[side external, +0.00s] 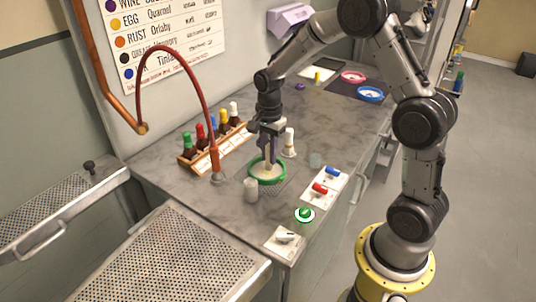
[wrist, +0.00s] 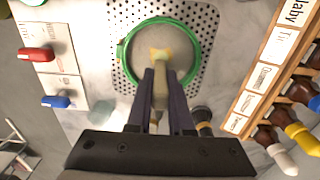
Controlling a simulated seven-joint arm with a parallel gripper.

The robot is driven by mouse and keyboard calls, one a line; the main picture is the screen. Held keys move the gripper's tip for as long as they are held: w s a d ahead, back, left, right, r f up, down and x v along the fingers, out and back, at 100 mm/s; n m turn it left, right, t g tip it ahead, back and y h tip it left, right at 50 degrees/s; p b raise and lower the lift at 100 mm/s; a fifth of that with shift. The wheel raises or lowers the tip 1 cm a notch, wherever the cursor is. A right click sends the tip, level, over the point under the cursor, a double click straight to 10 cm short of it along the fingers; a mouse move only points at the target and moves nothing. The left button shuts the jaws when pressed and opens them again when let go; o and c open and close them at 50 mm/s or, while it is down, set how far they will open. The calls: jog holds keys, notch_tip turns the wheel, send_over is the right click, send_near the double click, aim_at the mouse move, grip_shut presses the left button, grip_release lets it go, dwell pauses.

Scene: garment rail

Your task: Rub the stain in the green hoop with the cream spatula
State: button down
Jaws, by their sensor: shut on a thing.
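The green hoop (side external: 281,178) lies on the counter over a perforated patch, with pale cloth stretched inside it. In the wrist view the hoop (wrist: 123,53) surrounds a small yellow stain (wrist: 161,53) near the cloth's middle. My gripper (side external: 267,150) is above the hoop, pointing down. In the wrist view my gripper (wrist: 162,85) is shut on the cream spatula (wrist: 160,94), which runs between the fingers towards the stain. The spatula's end meets the stain's near edge in the picture; I cannot tell whether it touches the cloth.
A wooden rack (side external: 190,157) of bottles with coloured caps stands behind left. A red hose with an orange nozzle (side external: 214,160) rises beside the hoop. A clear cup (side external: 250,190) and a white bottle (side external: 288,143) stand close by. Red (side external: 320,188) and blue switches are at right.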

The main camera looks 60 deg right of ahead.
jog(key=shift+r, duration=3)
